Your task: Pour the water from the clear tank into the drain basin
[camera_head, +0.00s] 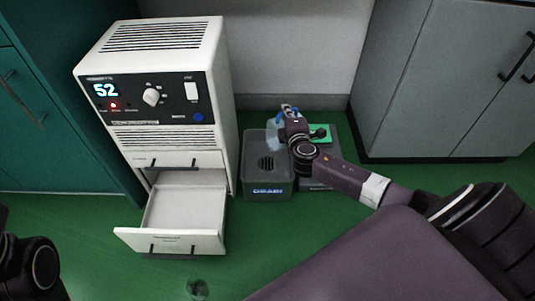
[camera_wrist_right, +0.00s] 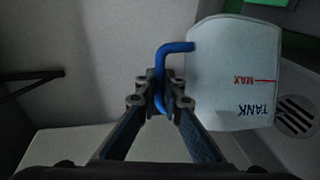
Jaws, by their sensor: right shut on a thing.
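The clear tank (camera_head: 273,136) shows pale bluish in the head view, above the back of the grey drain basin (camera_head: 267,186). The basin has a round grille on top and "DRAIN" on its front. In the right wrist view the tank (camera_wrist_right: 232,75) bears "TANK" and a red "MAX" line, and has a blue handle (camera_wrist_right: 178,47). My right gripper (camera_head: 289,112) is shut on this handle; its fingers (camera_wrist_right: 160,97) close around it in the wrist view. The basin's grille (camera_wrist_right: 298,116) shows partly beside the tank. I cannot make out the water level. My left gripper is not in view.
A white machine (camera_head: 165,85) with a lit "52" display stands left of the basin, its lower drawer (camera_head: 185,208) pulled out and empty. A grey box (camera_head: 318,180) with a green top piece stands right of the basin. Grey cabinets (camera_head: 430,80) are at right.

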